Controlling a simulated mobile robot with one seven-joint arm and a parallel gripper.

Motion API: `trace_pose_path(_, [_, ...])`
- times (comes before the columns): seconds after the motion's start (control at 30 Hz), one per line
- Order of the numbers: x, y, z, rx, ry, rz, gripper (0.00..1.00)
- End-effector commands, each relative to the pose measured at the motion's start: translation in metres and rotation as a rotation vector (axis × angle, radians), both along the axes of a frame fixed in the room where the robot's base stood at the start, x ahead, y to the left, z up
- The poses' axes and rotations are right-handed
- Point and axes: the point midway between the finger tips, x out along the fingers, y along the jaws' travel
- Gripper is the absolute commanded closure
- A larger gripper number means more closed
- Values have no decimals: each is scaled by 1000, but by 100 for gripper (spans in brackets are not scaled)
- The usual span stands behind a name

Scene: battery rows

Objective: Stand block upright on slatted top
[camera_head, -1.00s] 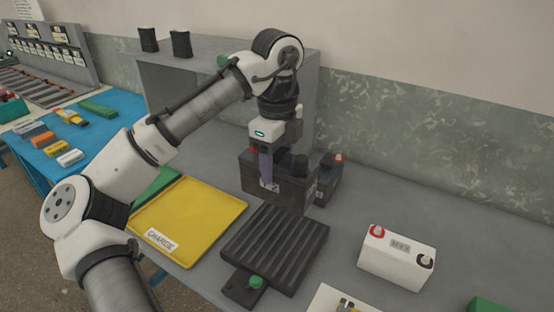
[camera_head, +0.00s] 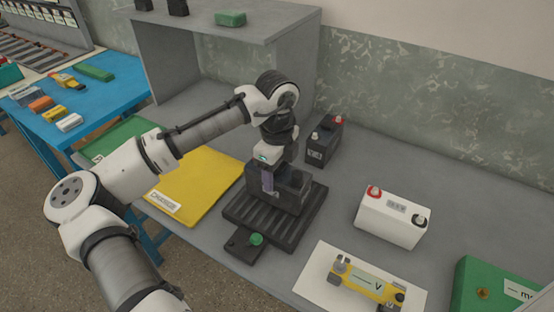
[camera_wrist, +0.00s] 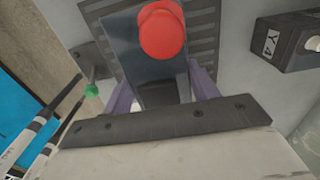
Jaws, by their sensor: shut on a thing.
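The block is a dark grey battery (camera_head: 291,192) with a label on its side in the earlier view. My gripper (camera_head: 267,182) is shut on it, with purple fingers on its sides. The battery looks upright over the black slatted top (camera_head: 248,217); I cannot tell whether its base touches the slats. In the wrist view the battery (camera_wrist: 150,65) shows its top with a red terminal cap, between the fingers of my gripper (camera_wrist: 163,92). The slatted top (camera_wrist: 205,28) shows beyond it. The battery's underside is hidden.
A second dark battery (camera_head: 323,143) stands behind, apart. A white battery (camera_head: 392,218) stands to the right. A yellow tray (camera_head: 205,187) lies left, and a green knob (camera_head: 256,239) sits at the slatted top's front. A yellow meter (camera_head: 366,283) lies front right.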

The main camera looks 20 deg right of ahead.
Motion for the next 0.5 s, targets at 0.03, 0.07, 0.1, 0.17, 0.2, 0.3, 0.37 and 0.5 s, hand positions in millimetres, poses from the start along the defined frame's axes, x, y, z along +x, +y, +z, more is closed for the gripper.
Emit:
trace_pose_path(0.03, [0, 0, -3, -1, -1, 0, 100])
trace_pose_path(0.07, [0, 0, -6, -2, -1, 0, 100])
trace_pose_path(0.1, [0, 0, -8, -2, -2, 0, 100])
trace_pose_path(0.17, [0, 0, -9, -3, -3, 0, 100])
trace_pose_path(0.2, [0, 0, -9, -3, -3, 0, 100])
trace_pose_path(0.3, [0, 0, -9, -3, -3, 0, 100])
trace_pose_path(0.37, [0, 0, -9, -2, -3, -1, 100])
trace_pose_path(0.5, [0, 0, -12, 1, -1, -1, 36])
